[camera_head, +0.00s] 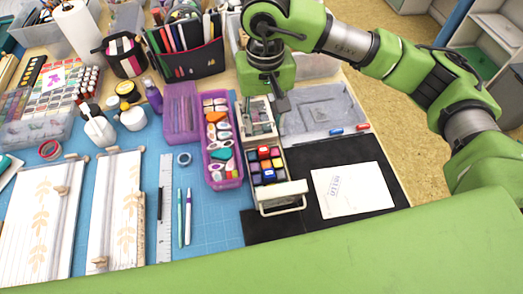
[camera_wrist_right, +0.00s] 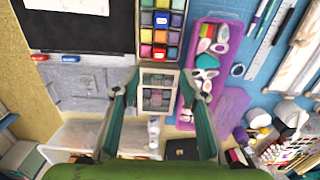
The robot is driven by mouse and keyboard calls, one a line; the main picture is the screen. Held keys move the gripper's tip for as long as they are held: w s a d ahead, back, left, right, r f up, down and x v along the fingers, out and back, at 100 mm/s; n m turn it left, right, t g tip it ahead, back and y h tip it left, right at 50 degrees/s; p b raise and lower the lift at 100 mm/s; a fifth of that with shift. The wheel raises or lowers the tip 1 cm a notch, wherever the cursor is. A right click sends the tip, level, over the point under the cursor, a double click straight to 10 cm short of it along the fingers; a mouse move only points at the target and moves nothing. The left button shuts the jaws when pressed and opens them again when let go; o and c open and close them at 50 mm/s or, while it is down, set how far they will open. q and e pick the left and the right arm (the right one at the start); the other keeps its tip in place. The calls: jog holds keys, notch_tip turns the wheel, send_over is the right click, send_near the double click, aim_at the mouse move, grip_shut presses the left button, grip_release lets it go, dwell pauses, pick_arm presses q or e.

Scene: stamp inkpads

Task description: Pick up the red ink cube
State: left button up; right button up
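Small ink cubes of many colours sit in rows in the open wooden box (camera_head: 288,200), and they also show in the right wrist view (camera_wrist_right: 160,36). A reddish cube (camera_head: 276,152) seems to be in the far row; red and orange are hard to tell apart at this size. My right gripper (camera_head: 281,103) hangs above the far end of the box. In the wrist view its two fingers (camera_wrist_right: 155,90) are spread apart with nothing between them, on either side of the box's far section. My left gripper is not in view.
A purple tray (camera_head: 239,178) of stamps stands close left of the box. A black mat (camera_head: 330,155) with a white card (camera_head: 352,190) lies to the right.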

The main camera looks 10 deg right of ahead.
jog(key=f, duration=0.1)
jog(key=p, duration=0.2)
send_over(264, 152)
jog(key=f, duration=0.8)
jog(key=shift+s+a, duration=0.1)
jog(key=shift+s, duration=0.2)
jog(key=f, duration=0.1)
jog(key=f+p, duration=0.1)
jog(key=f, duration=0.2)
jog(key=shift+w+f, duration=0.2)
jog(key=shift+w, duration=0.05)
jog(key=shift+f, duration=0.35)
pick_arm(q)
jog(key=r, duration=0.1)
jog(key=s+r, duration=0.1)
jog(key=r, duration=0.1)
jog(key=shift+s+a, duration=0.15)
pick_arm(e)
jog(key=c, duration=1)
